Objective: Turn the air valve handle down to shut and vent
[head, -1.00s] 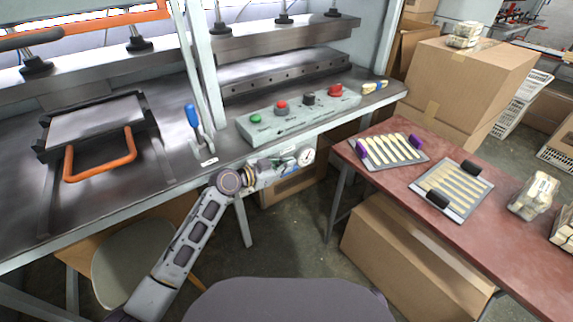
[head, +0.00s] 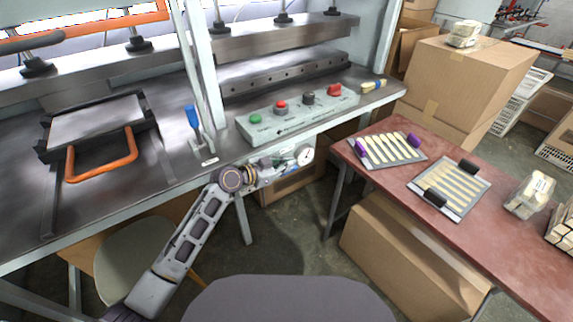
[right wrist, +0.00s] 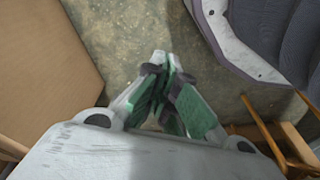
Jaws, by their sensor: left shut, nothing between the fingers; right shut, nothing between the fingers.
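A round white air gauge (head: 304,155) sits under the front edge of the press table, below the control box. My left gripper (head: 279,162) is shut and empty just left of the gauge, beside the air fittings. My wrist and fingers cover much of that spot. The valve handle cannot be told apart from the fingers and fittings, so its angle and any contact with it are unclear. In the right wrist view my right gripper (right wrist: 162,62) is shut and empty over the floor.
The control box (head: 298,114) with several coloured knobs stands on the press table above the gauge. A blue-handled lever (head: 193,117) stands left of it. The red table (head: 480,235) at right carries two trays of sticks. Cardboard boxes (head: 410,255) stand below.

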